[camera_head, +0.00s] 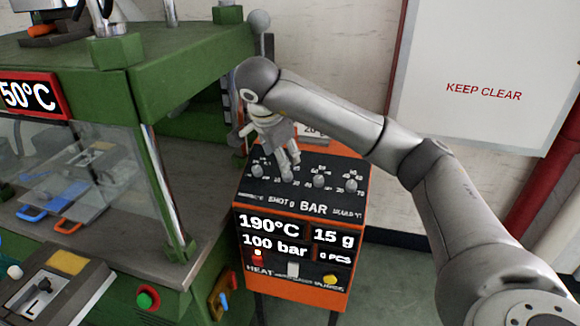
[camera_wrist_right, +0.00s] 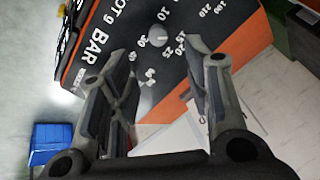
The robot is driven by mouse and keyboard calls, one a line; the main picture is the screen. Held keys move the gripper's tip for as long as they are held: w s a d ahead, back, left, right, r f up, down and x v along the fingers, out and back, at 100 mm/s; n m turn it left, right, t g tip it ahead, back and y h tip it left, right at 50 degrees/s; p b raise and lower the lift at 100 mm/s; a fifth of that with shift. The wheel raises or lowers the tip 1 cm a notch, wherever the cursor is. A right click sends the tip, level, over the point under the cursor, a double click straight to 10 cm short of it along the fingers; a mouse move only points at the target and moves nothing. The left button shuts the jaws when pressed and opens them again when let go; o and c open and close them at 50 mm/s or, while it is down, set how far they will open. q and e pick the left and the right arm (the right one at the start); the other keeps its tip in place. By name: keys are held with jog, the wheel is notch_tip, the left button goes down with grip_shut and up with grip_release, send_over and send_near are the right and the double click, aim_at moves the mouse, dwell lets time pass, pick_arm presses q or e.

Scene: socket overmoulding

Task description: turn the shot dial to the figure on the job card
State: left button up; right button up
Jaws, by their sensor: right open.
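The shot dial (camera_wrist_right: 157,36) is a small round grey knob on the black sloped panel, ringed by figures from 10 to 30. My right gripper (camera_wrist_right: 157,52) is open, its two fingers pointing at the panel with the shot dial between and just beyond their tips. I cannot tell whether they touch it. The display (camera_head: 295,238) reads 190°C, 15 g, 100 bar and 0 PCS. A pale card (camera_head: 315,131) behind the panel shows "20", partly hidden. My left gripper is out of view.
Other knobs stand close by: a left one (camera_head: 258,171), the bar dial (camera_head: 319,181) and a right one (camera_head: 351,186). A green press (camera_head: 165,75) stands left of the orange cabinet (camera_head: 290,282). A blue object (camera_wrist_right: 48,142) lies lower left in the wrist view.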

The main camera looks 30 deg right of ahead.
aim_at(287, 174)
jog(key=x, duration=0.4)
jog(key=shift+s+a+f, duration=0.15)
jog(key=shift+f, duration=0.1)
jog(key=x, duration=0.4)
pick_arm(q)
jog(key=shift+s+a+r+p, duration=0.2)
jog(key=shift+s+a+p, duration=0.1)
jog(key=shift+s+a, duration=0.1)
pick_arm(e)
jog(key=shift+w+d+f, duration=0.25)
jog(key=shift+w+f, duration=0.05)
jog(key=shift+f, duration=0.2)
grip_shut()
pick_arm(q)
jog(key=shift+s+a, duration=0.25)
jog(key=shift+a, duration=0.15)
